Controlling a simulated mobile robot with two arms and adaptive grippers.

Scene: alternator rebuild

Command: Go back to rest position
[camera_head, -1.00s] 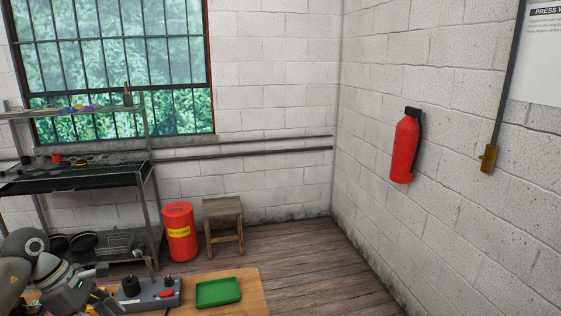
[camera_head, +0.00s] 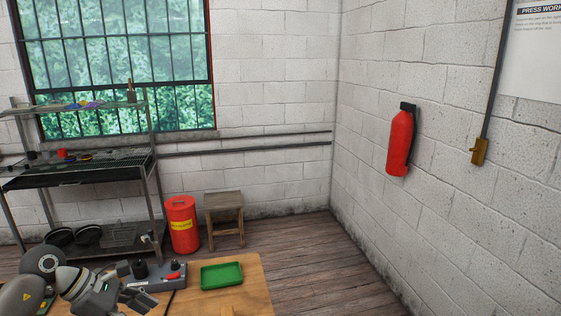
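My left gripper (camera_head: 140,294) is at the lower left, at the front left of the wooden table (camera_head: 235,300). Its grey arm comes in from the left edge. The fingers look spread apart, and I see nothing between them. Part of the gripper overlaps the grey control box (camera_head: 172,278) with black knobs and a red switch. Whether it touches the box or the table cannot be told. My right gripper is not in view.
A green tray (camera_head: 221,274) lies on the table right of the control box. Behind stand a metal shelf (camera_head: 150,190), a red drum (camera_head: 182,225) and a wooden stool (camera_head: 224,208). A fire extinguisher (camera_head: 400,143) hangs on the right wall. The floor at right is clear.

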